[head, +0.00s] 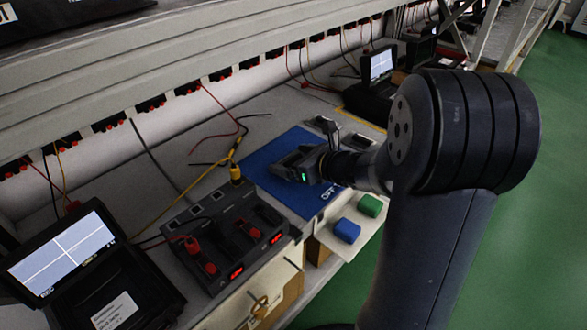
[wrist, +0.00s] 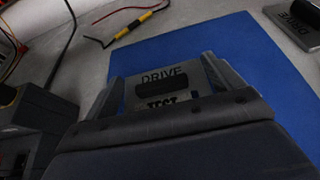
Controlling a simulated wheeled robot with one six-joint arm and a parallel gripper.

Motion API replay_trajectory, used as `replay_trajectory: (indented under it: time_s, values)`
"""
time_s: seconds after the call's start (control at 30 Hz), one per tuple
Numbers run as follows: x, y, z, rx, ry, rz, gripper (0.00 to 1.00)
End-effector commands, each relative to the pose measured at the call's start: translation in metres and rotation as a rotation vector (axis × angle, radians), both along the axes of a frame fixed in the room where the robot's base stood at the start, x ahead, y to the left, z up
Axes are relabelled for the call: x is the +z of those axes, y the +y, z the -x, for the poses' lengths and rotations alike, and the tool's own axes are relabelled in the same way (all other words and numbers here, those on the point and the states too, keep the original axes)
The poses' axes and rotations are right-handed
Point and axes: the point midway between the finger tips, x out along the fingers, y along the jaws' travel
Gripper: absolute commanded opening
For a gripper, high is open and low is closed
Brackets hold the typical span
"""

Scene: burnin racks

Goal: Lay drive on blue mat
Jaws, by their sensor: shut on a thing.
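The blue mat (head: 262,173) lies on the bench in the head view, and it also fills much of the wrist view (wrist: 240,50). My gripper (head: 296,158) is over the mat. In the wrist view my gripper (wrist: 160,85) is shut on a grey drive (wrist: 160,78) marked "DRIVE" and "TEST", with one finger at each side. The drive is over the mat; whether it touches the mat I cannot tell. My gripper and wrist hide most of the drive in the head view.
A dark dock (head: 215,225) with red displays stands left of the mat. Blue (head: 347,230) and green (head: 370,206) blocks sit at the front edge. A yellow-black cable (head: 235,160) lies behind. Another grey device (wrist: 292,25) lies at the mat's far right. A monitor case (head: 70,255) stands left.

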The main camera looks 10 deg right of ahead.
Motion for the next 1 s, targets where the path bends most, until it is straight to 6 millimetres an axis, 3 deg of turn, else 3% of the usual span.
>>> replay_trajectory:
  time_s: [0.1, 0.5, 0.53, 0.6, 0.67, 1.0]
  values:
    - [-0.0140, 0.0000, 0.0000, 0.000, 0.000, 0.000, 0.61]
    - [-0.0181, -0.0001, 0.0000, 0.000, -0.001, 0.000, 0.61]
    - [-0.0178, 0.0000, 0.0001, -0.001, -0.001, 0.001, 0.89]
    - [-0.0165, 0.0000, 0.0001, -0.001, -0.001, 0.001, 0.95]
    - [-0.0166, 0.0000, 0.0001, -0.001, -0.001, 0.001, 1.00]
    - [-0.0117, 0.0000, 0.0001, -0.001, 0.000, 0.000, 1.00]
